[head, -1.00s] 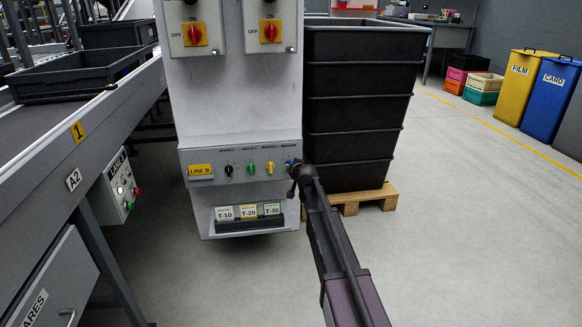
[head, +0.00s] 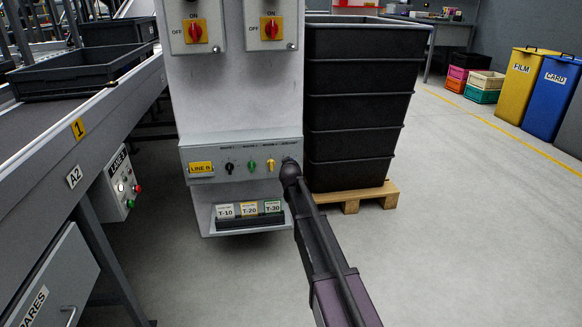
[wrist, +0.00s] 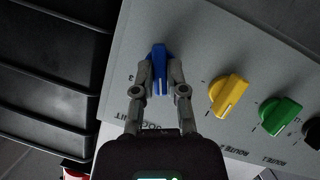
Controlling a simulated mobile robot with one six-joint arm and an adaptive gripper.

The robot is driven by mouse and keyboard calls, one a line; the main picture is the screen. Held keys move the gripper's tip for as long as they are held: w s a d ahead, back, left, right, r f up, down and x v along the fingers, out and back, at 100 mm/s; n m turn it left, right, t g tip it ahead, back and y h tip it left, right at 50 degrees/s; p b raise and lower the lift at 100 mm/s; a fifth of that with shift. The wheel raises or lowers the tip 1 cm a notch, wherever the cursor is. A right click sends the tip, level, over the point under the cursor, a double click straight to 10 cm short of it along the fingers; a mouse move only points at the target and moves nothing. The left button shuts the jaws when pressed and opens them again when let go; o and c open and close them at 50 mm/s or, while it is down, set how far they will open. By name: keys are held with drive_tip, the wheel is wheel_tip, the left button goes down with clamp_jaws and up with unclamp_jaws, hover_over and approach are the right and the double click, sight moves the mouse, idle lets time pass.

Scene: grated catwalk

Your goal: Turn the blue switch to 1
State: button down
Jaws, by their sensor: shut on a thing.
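The blue switch (wrist: 159,62) shows in the wrist view, a knob on a sloped grey panel (wrist: 200,45). My gripper (wrist: 160,75) is shut on it, one finger on each side. A white line marks the knob's edge, but I cannot tell which mark it points to. In the head view my arm hides the blue switch at the right end of the panel (head: 222,182). A yellow switch (wrist: 228,95), a green switch (wrist: 280,115) and a black switch (wrist: 312,133) stand in a row beside it; they also show in the head view.
Stacked black crates (head: 358,100) on a wooden pallet (head: 350,197) stand right of the panel. A tag holder (head: 250,222) is below the switches, and two red rotary switches (head: 195,31) are above.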

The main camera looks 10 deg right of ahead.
drive_tip(key=shift+f+n+h+b, duration=0.1)
drive_tip(key=shift+n+h+b, duration=0.55)
drive_tip(key=shift+n+h, duration=0.65)
drive_tip(key=shift+n+t, duration=0.3)
drive_tip(key=c, duration=0.7)
unclamp_jaws()
drive_tip(key=shift+m+y, duration=0.4)
drive_tip(key=shift+y, duration=0.1)
